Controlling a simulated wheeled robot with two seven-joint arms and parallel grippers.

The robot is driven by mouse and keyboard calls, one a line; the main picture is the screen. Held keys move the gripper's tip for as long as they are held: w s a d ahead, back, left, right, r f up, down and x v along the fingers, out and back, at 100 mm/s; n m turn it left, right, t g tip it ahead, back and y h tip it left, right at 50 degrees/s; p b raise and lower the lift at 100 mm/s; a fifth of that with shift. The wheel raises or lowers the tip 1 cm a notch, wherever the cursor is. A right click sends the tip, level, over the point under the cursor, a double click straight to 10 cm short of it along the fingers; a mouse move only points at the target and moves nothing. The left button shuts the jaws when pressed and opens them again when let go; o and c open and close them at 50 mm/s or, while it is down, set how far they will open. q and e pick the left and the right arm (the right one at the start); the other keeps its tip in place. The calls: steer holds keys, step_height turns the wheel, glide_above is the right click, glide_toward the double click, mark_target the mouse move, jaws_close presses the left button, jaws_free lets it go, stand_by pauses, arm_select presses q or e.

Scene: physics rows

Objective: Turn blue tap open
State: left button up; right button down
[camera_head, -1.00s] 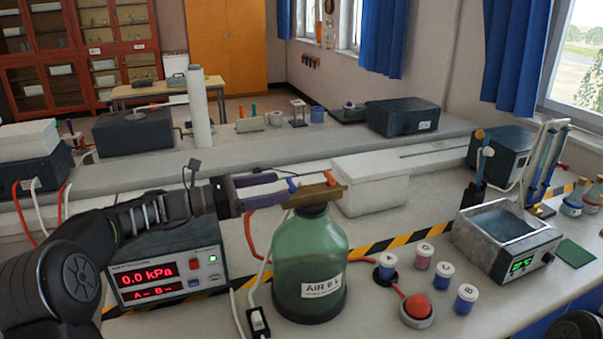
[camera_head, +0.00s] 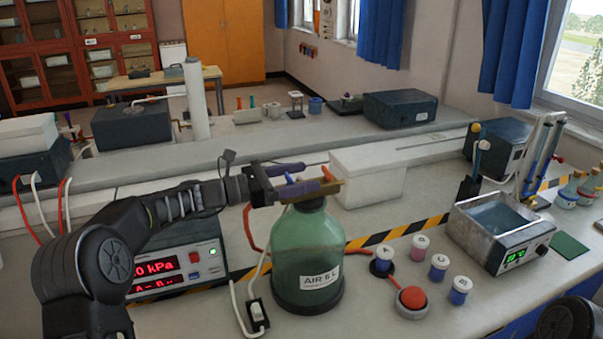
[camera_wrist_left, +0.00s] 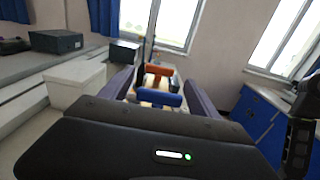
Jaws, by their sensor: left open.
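The blue tap (camera_head: 290,179) has a small blue handle and sits on the brass fitting on top of the green glass bottle (camera_head: 306,250), labelled AIR. An orange tap (camera_head: 328,174) is on the same fitting, farther right. My left gripper (camera_head: 303,180) comes in from the left at tap height and is open. In the left wrist view, the blue handle (camera_wrist_left: 160,97) lies crosswise between the two fingers, with the orange tap (camera_wrist_left: 158,70) beyond it. I cannot tell whether a finger touches the blue handle. My right gripper is not in view.
A pressure display box (camera_head: 180,265) stands under my left forearm. A white box (camera_head: 368,180) is behind the bottle. Several small capped jars, a red button (camera_head: 412,298) and a water bath (camera_head: 500,235) are to the right. A white cable with a switch (camera_head: 257,315) lies before the bottle.

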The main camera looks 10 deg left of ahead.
arm_select(q)
steer(key=shift+w+d, duration=0.15)
steer(key=shift+c, duration=0.2)
steer(key=c, duration=1.3)
